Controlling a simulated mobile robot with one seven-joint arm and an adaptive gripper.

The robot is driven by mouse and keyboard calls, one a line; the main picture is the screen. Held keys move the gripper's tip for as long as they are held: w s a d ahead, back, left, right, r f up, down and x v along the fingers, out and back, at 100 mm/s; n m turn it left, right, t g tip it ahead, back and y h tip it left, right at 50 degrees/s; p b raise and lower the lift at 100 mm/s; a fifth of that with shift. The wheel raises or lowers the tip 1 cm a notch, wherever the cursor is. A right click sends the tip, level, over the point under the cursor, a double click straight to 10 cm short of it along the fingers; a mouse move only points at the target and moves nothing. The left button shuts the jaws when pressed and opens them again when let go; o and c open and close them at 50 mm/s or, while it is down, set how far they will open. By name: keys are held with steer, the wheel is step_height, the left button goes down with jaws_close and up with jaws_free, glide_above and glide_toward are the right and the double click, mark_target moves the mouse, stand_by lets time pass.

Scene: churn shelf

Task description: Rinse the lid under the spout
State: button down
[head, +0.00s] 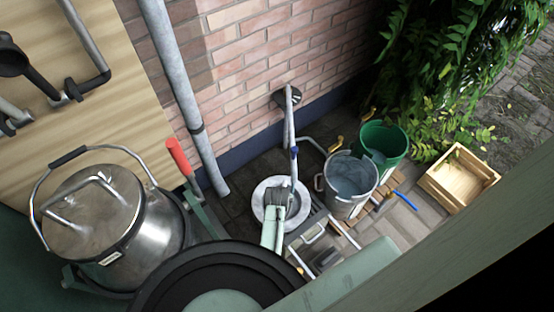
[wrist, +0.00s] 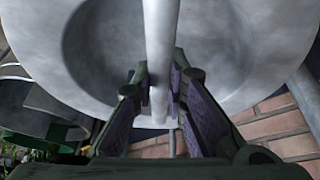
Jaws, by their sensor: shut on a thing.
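The lid (head: 262,214) is a pale grey round disc with a sunken middle, in the centre of the head view. It fills much of the wrist view (wrist: 225,50). My gripper (head: 283,200) is shut on the lid's bar handle (wrist: 160,40); the wrist view shows the fingers (wrist: 162,95) on either side of the bar. A grey pipe, seemingly the spout (head: 289,125), comes down from a dark wall mount, with a blue part near its lower end. The lid shows just below it in the picture; the height gap is unclear. I see no running water.
A metal churn (head: 95,215) stands at the left, beside a red-handled lever (head: 178,157). A grey bucket (head: 350,182), a green bucket (head: 384,140) and a wooden crate (head: 458,178) stand to the right. A drainpipe (head: 180,85) runs down the brick wall.

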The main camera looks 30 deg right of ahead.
steer(key=shift+s+d+r+p, duration=0.2)
steer(key=shift+s+p, duration=0.35)
steer(key=shift+s, duration=0.55)
steer(key=shift+s+d+r+p, duration=0.2)
steer(key=shift+s+p, duration=0.35)
steer(key=shift+s, duration=0.5)
steer(key=shift+s+d+r+p, duration=0.1)
steer(key=shift+s+r+p, duration=0.15)
steer(key=shift+s+p, duration=0.6)
steer(key=shift+s, duration=0.55)
steer(key=shift+b, duration=0.3)
